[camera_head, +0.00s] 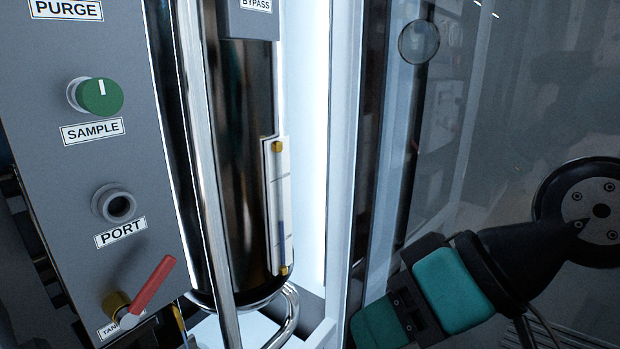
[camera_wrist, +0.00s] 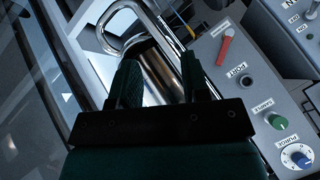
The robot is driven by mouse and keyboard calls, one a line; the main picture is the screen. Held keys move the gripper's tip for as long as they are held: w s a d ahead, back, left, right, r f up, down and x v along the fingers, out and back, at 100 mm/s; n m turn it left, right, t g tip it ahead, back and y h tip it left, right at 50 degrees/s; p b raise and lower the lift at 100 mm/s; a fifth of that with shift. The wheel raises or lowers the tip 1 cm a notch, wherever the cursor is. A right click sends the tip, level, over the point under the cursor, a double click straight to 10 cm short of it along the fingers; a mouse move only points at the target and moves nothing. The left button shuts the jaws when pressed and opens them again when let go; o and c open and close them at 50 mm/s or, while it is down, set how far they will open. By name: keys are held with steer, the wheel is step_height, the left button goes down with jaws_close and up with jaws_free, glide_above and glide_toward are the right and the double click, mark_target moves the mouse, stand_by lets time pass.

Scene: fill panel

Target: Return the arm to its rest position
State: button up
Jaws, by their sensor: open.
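My gripper (camera_wrist: 159,72) shows in the wrist view with its two dark teal fingers spread apart and nothing held between them. The shiny cylindrical tank (camera_wrist: 160,78) appears beyond the gap between the fingers. In the head view my teal and black arm (camera_head: 455,288) reaches in from the lower right, to the right of the tank (camera_head: 240,120). The fingertips cannot be made out in the head view.
A grey panel (camera_head: 45,170) at left carries a green SAMPLE knob (camera_head: 100,97), a PORT socket (camera_head: 120,206) and a red lever (camera_head: 150,287). The wrist view also shows a blue PURGE knob (camera_wrist: 298,157). Chrome pipes (camera_head: 205,150) and a level gauge (camera_head: 279,205) stand at the tank.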

steer(key=s+d+r+g+h+p, duration=0.2)
steer(key=s+d+h+p, duration=0.15)
steer(key=d, duration=0.45)
step_height(320, 180, up, 36)
steer(key=p, duration=3.6)
steer(key=shift+w+a+r+n, duration=0.15)
steer(key=shift+w+n, duration=0.15)
steer(key=shift+w, duration=0.15)
steer(key=shift+h, duration=0.25)
steer(key=shift+a, duration=0.1)
